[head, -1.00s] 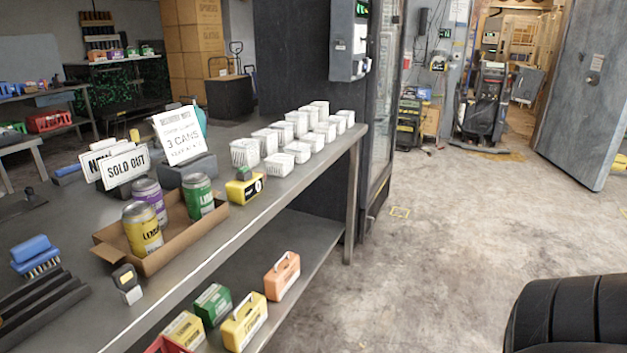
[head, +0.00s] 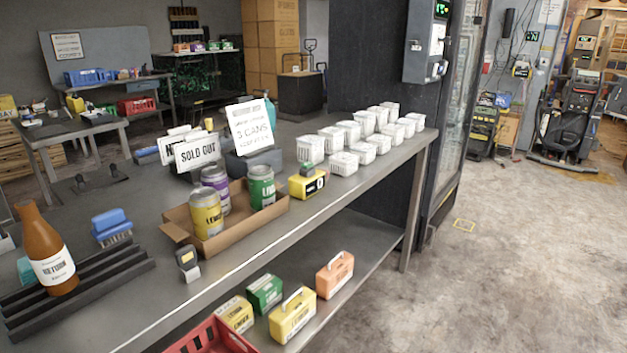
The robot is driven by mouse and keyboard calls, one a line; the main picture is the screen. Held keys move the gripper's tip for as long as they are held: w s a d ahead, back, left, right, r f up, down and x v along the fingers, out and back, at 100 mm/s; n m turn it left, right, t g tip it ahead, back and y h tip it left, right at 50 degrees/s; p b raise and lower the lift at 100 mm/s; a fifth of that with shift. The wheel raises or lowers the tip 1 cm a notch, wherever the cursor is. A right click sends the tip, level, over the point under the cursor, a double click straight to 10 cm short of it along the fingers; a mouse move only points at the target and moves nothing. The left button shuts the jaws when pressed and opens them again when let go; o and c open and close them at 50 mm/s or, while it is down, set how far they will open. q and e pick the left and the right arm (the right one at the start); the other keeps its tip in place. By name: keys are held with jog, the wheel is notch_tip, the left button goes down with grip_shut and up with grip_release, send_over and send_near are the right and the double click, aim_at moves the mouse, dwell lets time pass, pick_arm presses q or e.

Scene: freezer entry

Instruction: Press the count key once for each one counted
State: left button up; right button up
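A yellow box-shaped device (head: 306,186) with a dark round face and a green-grey top piece (head: 306,169) stands on the grey bench (head: 240,278). It looks like a counter, but I cannot read it or make out a count key for sure. An open cardboard tray (head: 228,229) beside it holds a yellow can (head: 206,213), a purple can (head: 216,185) and a green can (head: 262,187). A white notice (head: 250,126) behind them reads "3 CANS" in part. Several white tubs (head: 345,163) stand in rows farther right. Neither of my grippers is in view.
A brown bottle (head: 46,250) stands on a black ribbed rack (head: 100,285) at left, near a blue brush (head: 112,226). A small black-and-white gadget (head: 187,263) sits at the front edge. A "SOLD OUT" sign (head: 197,151) stands behind.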

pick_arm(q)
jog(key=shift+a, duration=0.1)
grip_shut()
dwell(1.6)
